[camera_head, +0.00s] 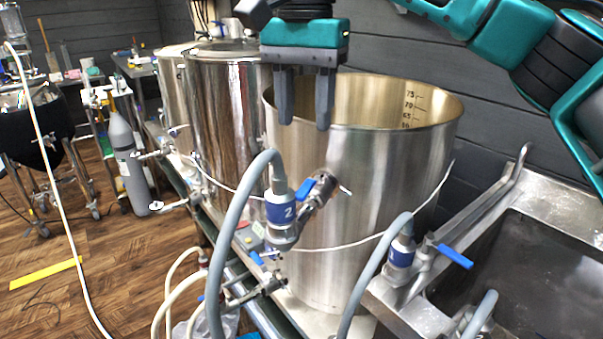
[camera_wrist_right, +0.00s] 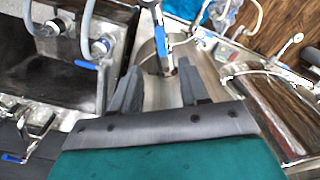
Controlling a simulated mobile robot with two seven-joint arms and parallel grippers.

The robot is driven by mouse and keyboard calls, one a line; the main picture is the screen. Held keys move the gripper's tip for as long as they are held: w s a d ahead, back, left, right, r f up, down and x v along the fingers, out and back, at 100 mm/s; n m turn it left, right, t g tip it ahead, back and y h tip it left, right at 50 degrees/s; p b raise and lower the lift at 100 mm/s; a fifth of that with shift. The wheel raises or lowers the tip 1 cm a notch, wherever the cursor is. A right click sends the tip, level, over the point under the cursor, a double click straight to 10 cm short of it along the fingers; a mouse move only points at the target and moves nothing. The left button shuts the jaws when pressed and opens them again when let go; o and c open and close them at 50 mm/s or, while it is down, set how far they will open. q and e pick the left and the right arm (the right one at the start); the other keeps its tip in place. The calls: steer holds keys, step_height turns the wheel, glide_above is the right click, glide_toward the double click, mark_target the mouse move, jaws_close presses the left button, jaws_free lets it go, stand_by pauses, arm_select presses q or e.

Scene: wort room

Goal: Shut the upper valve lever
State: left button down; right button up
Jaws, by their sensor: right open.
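The upper valve (camera_head: 318,192) is on the side of the near steel kettle (camera_head: 390,180), with a blue lever (camera_head: 305,190) beside a grey hose coupling marked 2 (camera_head: 281,212). A lower valve with a small blue handle (camera_head: 257,258) is below it. My right gripper (camera_head: 304,123) is open and empty, fingers pointing down, above the upper lever and clear of it in the head view. In the right wrist view, a blue part of the fitting (camera_wrist_right: 161,45) lies beyond the gap between the fingertips (camera_wrist_right: 159,70). My left gripper is out of view.
A grey hose (camera_head: 232,215) arches up to the coupling, left of the lever. Another valve with a blue handle (camera_head: 455,256) is by the steel sink (camera_head: 530,270) at right. More kettles (camera_head: 220,110) stand at the back left. A white cable (camera_head: 350,245) crosses the near kettle.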

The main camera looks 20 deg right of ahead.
mark_target(304, 188)
step_height(304, 188, down, 11)
steer(key=shift+r+b, duration=0.2)
steer(key=shift+b, duration=0.55)
jaws_close()
